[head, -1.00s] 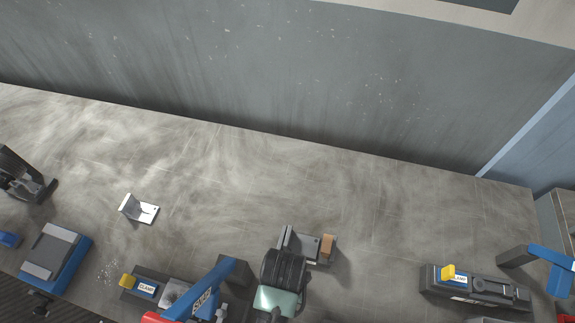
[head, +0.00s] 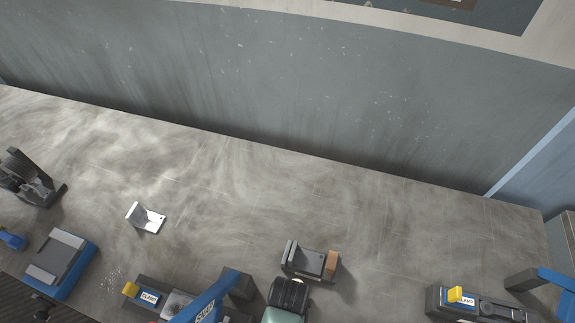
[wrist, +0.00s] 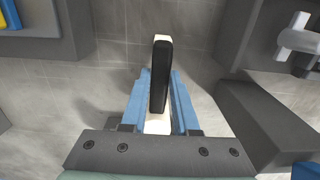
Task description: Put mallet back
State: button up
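My gripper (head: 290,292) is at the bottom middle of the head view, just below a grey bracket with a brown block (head: 312,261) on the table. In the wrist view, its blue fingers (wrist: 160,100) close on both sides of a narrow black and cream piece (wrist: 160,72), which I take to be the mallet. The cream part runs down between the fingers toward the palm. In the head view the mallet is almost wholly hidden by my gripper; only a small pale bit shows at its tip.
A blue-armed stamp fixture (head: 205,302) stands left of my gripper, beside a clamp block (head: 150,293). Another clamp fixture (head: 475,303) is at the right. A white angle plate (head: 146,218) and a blue-grey block (head: 60,262) lie left. The table's back middle (head: 250,185) is clear.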

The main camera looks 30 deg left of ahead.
jog(key=o, duration=0.4)
notch_tip(320, 180, up, 12)
jog(key=w+r+m+t+y, duration=0.1)
jog(key=w+r+t, duration=0.7)
jog(key=w+r, duration=0.9)
jog(key=w+d+r+t, duration=0.1)
jog(key=w+r+t, duration=0.25)
jog(key=r, duration=0.35)
jog(key=w+d+r+t, duration=0.1)
jog(key=w+r+t, duration=0.1)
jog(key=w+r, duration=0.45)
jog(key=s+d+r+m+t, duration=0.1)
jog(key=d+r+t, duration=0.15)
jog(key=r, duration=0.65)
jog(key=s+d+r+t, duration=0.1)
jog(key=r+t, duration=0.3)
jog(key=r, duration=0.5)
jog(key=s+d+r+t, duration=0.1)
jog(key=s+r+t, duration=0.1)
jog(key=s+r, duration=0.2)
jog(key=s+d+r+t, duration=0.1)
jog(key=s+r+t, duration=0.2)
jog(key=r, duration=0.6)
jog(key=s+d+r+m+t+h, duration=0.1)
jog(key=s+r+t, duration=0.1)
jog(key=s+r, duration=0.2)
notch_tip(320, 180, up, 4)
jog(key=shift+s+d+f+t, duration=0.2)
jog(key=shift+s+t, duration=0.1)
jog(key=shift+s, duration=0.05)
